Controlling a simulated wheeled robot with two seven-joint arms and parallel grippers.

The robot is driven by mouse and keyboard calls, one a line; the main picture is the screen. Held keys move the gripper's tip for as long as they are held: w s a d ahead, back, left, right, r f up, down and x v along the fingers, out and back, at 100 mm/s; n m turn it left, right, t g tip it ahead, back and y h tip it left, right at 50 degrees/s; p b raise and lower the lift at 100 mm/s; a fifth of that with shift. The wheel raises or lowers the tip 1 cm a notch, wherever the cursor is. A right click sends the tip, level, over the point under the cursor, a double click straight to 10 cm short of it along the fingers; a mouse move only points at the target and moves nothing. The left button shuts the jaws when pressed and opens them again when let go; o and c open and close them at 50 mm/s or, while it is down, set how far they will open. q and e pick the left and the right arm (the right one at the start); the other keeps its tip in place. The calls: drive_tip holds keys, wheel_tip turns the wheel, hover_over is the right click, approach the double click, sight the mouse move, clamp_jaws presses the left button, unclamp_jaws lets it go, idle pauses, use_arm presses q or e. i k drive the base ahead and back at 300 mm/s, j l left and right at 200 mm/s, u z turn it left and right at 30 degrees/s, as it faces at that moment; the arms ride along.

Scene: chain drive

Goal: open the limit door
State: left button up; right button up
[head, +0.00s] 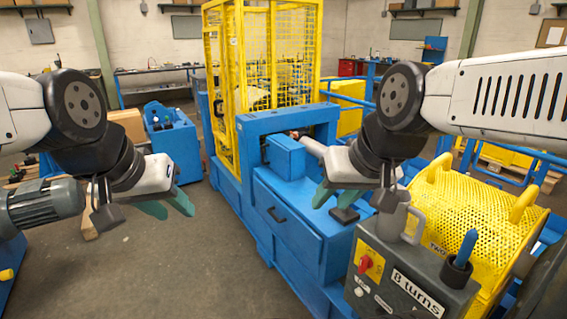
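Neither gripper touches the handle.
A yellow mesh cage (275,70) rises behind the housing. A grey motor (42,207) is at left. The floor (165,270) between is clear.

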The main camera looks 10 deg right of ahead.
sight(278, 157)
drive_tip(key=i+z, duration=0.15)
drive_tip(key=i+u, duration=0.1)
drive_tip(key=u, duration=0.2)
drive_tip(key=i+u, duration=0.15)
drive_tip(key=u, duration=0.15)
drive_tip(key=i+l+u, duration=0.3)
drive_tip(key=i, duration=0.25)
drive_tip(key=i+l+u, duration=0.25)
drive_tip(key=i, duration=0.3)
drive_tip(key=i+l, duration=0.3)
drive_tip(key=i, duration=0.15)
drive_tip(key=i+l, duration=0.3)
drive_tip(key=i+u, duration=0.05)
drive_tip(key=i, duration=0.05)
